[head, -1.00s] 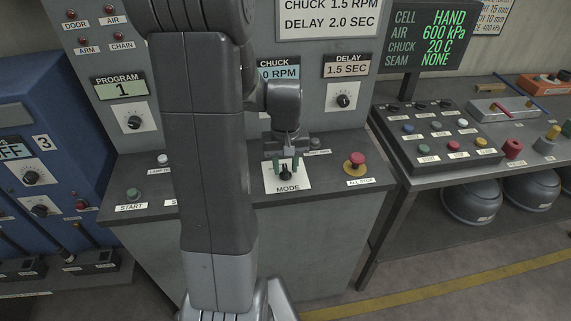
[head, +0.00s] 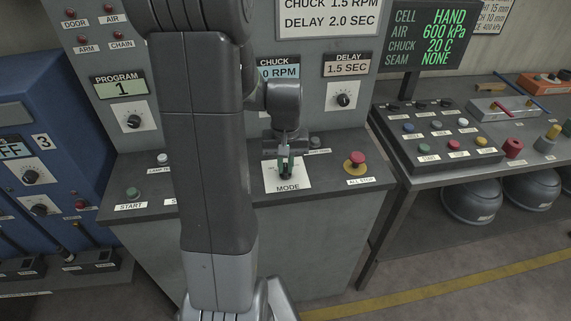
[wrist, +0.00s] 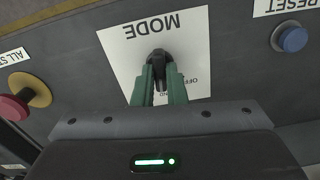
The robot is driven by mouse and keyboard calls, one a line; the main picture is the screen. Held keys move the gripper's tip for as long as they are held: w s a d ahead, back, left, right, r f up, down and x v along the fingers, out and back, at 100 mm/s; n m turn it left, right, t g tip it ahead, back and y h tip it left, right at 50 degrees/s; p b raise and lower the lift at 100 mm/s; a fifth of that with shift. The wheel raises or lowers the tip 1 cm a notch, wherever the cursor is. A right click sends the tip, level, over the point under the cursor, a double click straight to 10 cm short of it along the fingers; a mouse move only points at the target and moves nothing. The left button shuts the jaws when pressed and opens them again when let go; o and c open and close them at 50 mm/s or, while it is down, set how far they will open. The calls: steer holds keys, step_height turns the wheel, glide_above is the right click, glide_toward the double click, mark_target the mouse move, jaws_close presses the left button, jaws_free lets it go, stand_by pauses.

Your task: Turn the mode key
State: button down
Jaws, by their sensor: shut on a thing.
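The mode key is a black knob (wrist: 158,62) on a white plate (wrist: 197,40) lettered MODE; in the wrist view the plate appears upside down. The plate also shows on the console's front ledge in the head view (head: 300,186). My gripper (wrist: 160,76) has green fingers, which are shut on the black key from both sides. In the head view my gripper (head: 285,168) points down at the plate. The fingers and palm hide part of the plate's lettering, including much of the position labels.
A red all-stop button (head: 355,160) stands right of the plate, and it also shows at left in the wrist view (wrist: 14,107). A blue reset button (wrist: 292,39) is on the other side. The display (head: 433,38) reads CELL HAND. A green start button (head: 133,193) is at left.

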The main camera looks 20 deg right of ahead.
mark_target(286, 168)
steer(key=m, duration=0.4)
steer(key=shift+m+b, duration=0.4)
steer(key=shift+m, duration=1.5)
steer(key=c, duration=1.5)
jaws_free()
steer(key=shift+o, duration=0.2)
step_height(286, 168, up, 14)
steer(key=shift+f, duration=0.1)
